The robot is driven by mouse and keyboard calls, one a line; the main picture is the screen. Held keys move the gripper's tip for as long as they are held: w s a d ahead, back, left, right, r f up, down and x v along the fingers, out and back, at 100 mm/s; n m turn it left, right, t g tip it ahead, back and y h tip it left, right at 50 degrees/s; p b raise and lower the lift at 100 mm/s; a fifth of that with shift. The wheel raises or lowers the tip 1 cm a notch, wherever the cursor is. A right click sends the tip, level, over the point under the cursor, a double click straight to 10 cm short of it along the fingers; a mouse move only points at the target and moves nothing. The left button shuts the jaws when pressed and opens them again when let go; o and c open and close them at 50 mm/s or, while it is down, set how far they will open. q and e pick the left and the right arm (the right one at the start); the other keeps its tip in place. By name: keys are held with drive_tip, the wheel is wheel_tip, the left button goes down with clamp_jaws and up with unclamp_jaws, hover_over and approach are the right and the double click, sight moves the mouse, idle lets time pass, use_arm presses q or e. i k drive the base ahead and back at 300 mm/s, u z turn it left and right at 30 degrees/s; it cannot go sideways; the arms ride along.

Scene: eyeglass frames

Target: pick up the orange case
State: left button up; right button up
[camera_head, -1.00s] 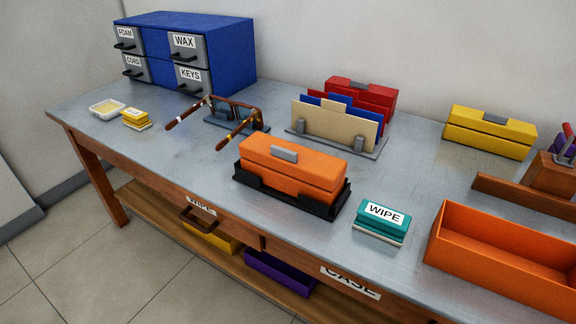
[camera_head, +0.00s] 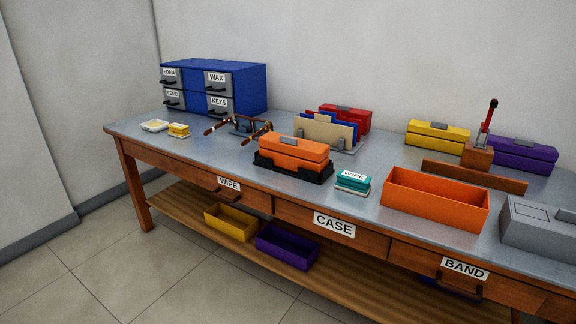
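The orange case (camera_head: 296,155) is closed, with a grey clasp on its front top edge. It sits in a black tray (camera_head: 272,171) on the grey tabletop, near the front edge and left of the teal WIPE block (camera_head: 353,180). Neither of my grippers shows in the head view.
An open orange box (camera_head: 434,203) stands right of the teal block, with a grey box (camera_head: 540,230) beyond it. Eyeglass frames (camera_head: 238,125) rest on a stand behind left. Upright folders (camera_head: 325,132) and a red case (camera_head: 345,117) stand behind.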

sight(288, 152)
drive_tip(key=u, duration=0.8)
drive_tip(key=i, duration=1.7)
drive_tip(key=z, duration=0.4)
